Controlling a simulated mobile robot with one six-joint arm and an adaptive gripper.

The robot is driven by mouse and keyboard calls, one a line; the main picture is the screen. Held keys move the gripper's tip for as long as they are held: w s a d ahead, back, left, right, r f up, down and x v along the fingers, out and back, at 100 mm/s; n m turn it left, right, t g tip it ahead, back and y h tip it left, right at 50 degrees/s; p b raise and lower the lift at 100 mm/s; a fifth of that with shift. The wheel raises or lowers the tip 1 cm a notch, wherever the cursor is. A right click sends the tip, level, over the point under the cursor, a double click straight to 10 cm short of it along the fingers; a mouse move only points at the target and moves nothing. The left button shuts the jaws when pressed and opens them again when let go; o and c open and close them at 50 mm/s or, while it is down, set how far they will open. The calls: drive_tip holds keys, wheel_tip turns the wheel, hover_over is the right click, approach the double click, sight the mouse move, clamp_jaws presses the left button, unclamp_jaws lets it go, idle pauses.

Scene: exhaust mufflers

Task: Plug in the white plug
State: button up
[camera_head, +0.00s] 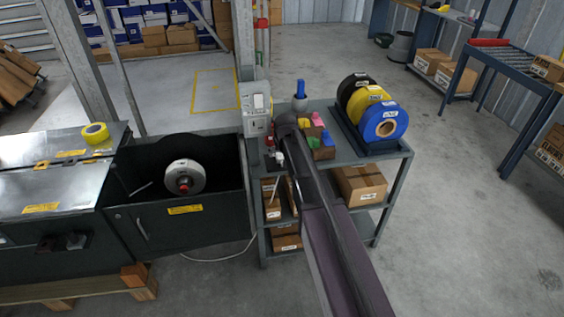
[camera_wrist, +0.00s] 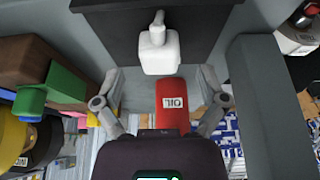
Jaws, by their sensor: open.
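The white plug (camera_wrist: 160,52) is upright in the wrist view, in front of a dark panel, with a short grey stem at its top. My gripper (camera_wrist: 159,80) is open, its fingers spread to either side just below the plug in the picture; they do not appear to touch it. In the head view, a small white thing (camera_head: 279,158), probably the plug, shows beside the end of my arm. A light grey electrical box (camera_head: 256,107) is fixed to the post at the cart's left. My gripper is mostly hidden behind my arm in the head view.
A red container marked OIL (camera_wrist: 172,106) is close to the plug. Coloured blocks (camera_head: 319,138) sit on the grey cart (camera_head: 378,157), with black, yellow and blue reels (camera_head: 385,122) at right. The dark machine cabinet (camera_head: 185,223) stands left. Floor right of the cart is clear.

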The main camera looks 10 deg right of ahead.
drive_tip(key=shift+b+x, duration=0.8)
drive_tip(key=shift+x, duration=0.4)
drive_tip(key=c, duration=1.2)
